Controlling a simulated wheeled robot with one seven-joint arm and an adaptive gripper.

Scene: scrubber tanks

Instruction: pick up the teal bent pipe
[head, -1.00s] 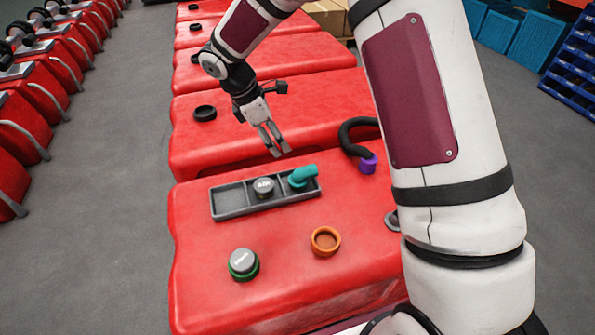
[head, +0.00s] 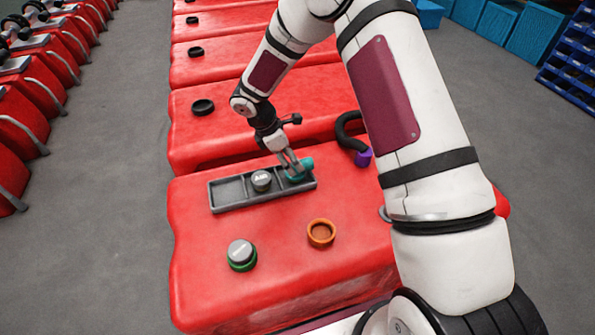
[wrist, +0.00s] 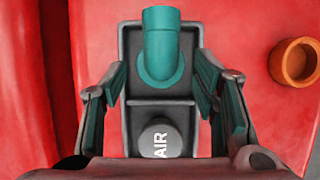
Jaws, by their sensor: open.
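The teal bent pipe (head: 299,171) stands in the right compartment of a grey tray (head: 229,206) on the red tank. In the wrist view the teal bent pipe (wrist: 162,50) shows its round flange at the base and its tube running toward the top of the picture. My gripper (head: 290,168) is low at the pipe and hides part of it in the head view. In the wrist view my gripper (wrist: 162,75) is open, with one finger on each side of the tray. The pipe lies between and slightly beyond the fingers, with visible gaps.
A grey cap marked AIR (wrist: 160,138) sits in the tray's middle compartment; the left compartment is empty. An orange ring (head: 321,233), a grey cap on a green ring (head: 241,255) and a black hose with a purple end (head: 363,158) are nearby on the tank.

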